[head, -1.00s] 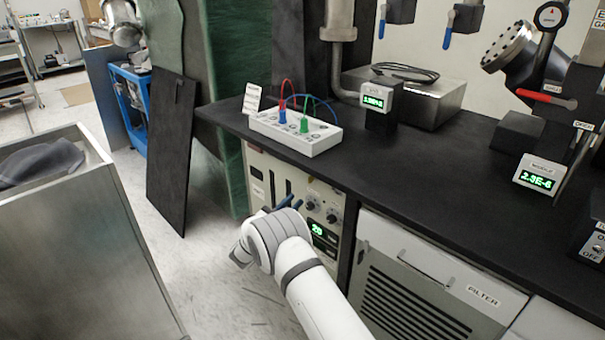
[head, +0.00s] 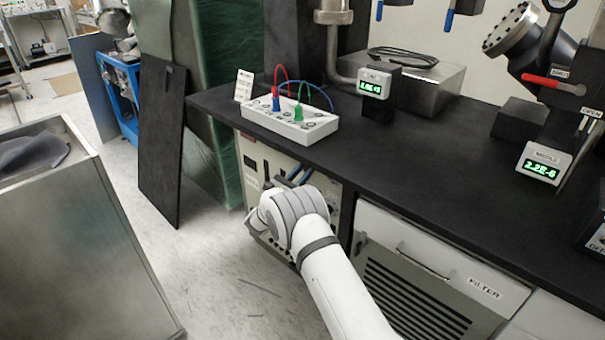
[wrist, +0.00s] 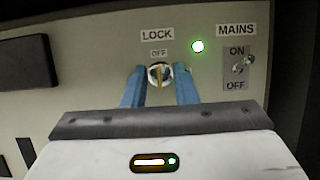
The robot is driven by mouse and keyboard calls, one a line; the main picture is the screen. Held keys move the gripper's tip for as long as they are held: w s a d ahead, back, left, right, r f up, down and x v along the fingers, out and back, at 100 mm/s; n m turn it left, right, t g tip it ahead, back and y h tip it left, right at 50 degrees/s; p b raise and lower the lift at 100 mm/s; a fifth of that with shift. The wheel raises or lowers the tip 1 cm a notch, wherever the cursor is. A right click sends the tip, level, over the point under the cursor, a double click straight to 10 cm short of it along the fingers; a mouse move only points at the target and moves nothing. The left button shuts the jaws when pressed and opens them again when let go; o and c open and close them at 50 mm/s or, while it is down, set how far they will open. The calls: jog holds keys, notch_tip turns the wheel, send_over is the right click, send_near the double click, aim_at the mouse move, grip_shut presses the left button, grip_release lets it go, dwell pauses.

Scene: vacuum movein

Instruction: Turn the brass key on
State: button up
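The brass key (wrist: 160,76) sits upright in a round lock on the cream front panel, under the labels LOCK and OFF. My gripper (wrist: 160,82) is open, with one blue finger left of the lock and one right of it. A narrow gap shows between the fingers and the key. How deep the fingertips reach is hard to tell. In the head view my gripper (head: 291,172) is at the cabinet (head: 252,165) under the bench, and my wrist hides the key.
A MAINS toggle (wrist: 241,66) is right of the lock, near a lit green lamp (wrist: 197,46). A dark block (wrist: 27,62) is to the left. The black bench top (head: 400,150) overhangs the cabinet. A FILTER panel (head: 440,270) is on the right; a metal cart (head: 85,240) is on the left.

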jog(key=shift+c, duration=0.4)
grip_shut()
jog(key=shift+d, duration=0.1)
jog(key=shift+f+m+b, duration=0.2)
jog(key=shift+m+b, duration=0.2)
jog(key=shift+b, duration=0.1)
jog(key=m+g+b, duration=0.3)
jog(key=m+b, duration=0.1)
jog(key=m, duration=0.3)
jog(key=m+g+h+b, duration=0.1)
jog(key=m+g+b, duration=0.2)
jog(key=m, duration=0.4)
jog(key=m+g+h+b, duration=0.1)
jog(key=m+g+b, duration=0.1)
jog(key=m+b, duration=0.3)
jog(key=shift+r+m+g, duration=0.2)
jog(key=shift+m+g, duration=0.2)
jog(key=shift+m, duration=0.9)
